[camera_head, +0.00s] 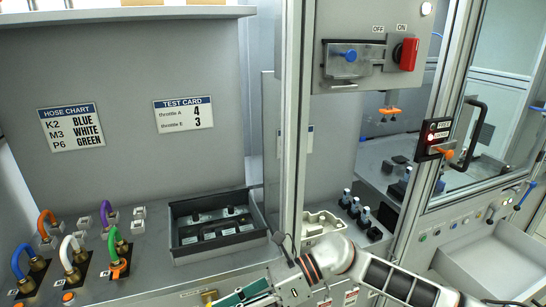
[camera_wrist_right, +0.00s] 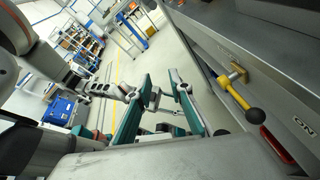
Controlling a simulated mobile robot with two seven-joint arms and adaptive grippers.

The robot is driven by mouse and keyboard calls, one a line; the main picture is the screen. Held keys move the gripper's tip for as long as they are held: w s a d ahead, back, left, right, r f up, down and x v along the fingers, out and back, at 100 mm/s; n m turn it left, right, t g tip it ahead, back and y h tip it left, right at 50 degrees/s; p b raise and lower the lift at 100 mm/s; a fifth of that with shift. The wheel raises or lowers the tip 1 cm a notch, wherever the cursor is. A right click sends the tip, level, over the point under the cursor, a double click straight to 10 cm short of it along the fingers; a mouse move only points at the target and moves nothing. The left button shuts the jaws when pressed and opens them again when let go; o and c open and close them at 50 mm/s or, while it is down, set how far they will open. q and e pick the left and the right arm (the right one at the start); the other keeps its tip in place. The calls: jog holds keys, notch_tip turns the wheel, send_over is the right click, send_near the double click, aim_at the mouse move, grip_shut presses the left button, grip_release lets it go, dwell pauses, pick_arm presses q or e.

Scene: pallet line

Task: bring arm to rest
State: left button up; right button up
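My right arm comes in from the lower right of the head view. Its gripper (camera_head: 243,296) is at the bottom edge there, in front of the bench and partly cut off. In the right wrist view the two teal fingers of my right gripper (camera_wrist_right: 160,98) stand apart, with no thing held between them. Another arm, seemingly my left one, shows behind them in the wrist view, its end partly hidden by a finger. My left gripper does not show in the head view.
A black tray (camera_head: 215,224) sits on the bench, right of the coloured hoses (camera_head: 70,250). A metal post (camera_head: 292,130) stands close beyond my right arm. A yellow-handled lever with a black knob (camera_wrist_right: 236,96) juts out near my right gripper. An empty grey bin (camera_head: 490,265) is at right.

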notch_tip(320, 180, up, 5)
jog(key=w+a+m+t+y, duration=0.1)
jog(key=w+m+t+y, duration=0.1)
jog(key=m+t+y, duration=0.8)
jog(key=w+d+f+m+t+h, duration=0.2)
jog(key=d+f+m+t+h, duration=0.25)
jog(key=m, duration=0.65)
jog(key=w+d+f+m+t+h, duration=0.3)
jog(key=d+m+t+h, duration=0.25)
jog(key=m, duration=0.45)
jog(key=s+d+f+m+g+h, duration=0.1)
jog(key=s+d+f+m+h, duration=0.2)
jog(key=s+d+f+m, duration=0.2)
jog(key=s+d+f+m+g+h, duration=0.2)
jog(key=s+d+f+m+h, duration=0.2)
jog(key=d+f, duration=0.4)
jog(key=s+d+f+m+g+h, duration=0.1)
jog(key=s+d+f+m+h, duration=0.2)
jog(key=s+d+f+m, duration=0.3)
notch_tip(320, 180, down, 6)
jog(key=shift+d+r+m+g+h, duration=0.1)
jog(key=shift+d+m+g+h, duration=0.3)
jog(key=shift+d+m, duration=0.55)
jog(key=shift+s+m, duration=0.15)
jog(key=shift+m, duration=0.1)
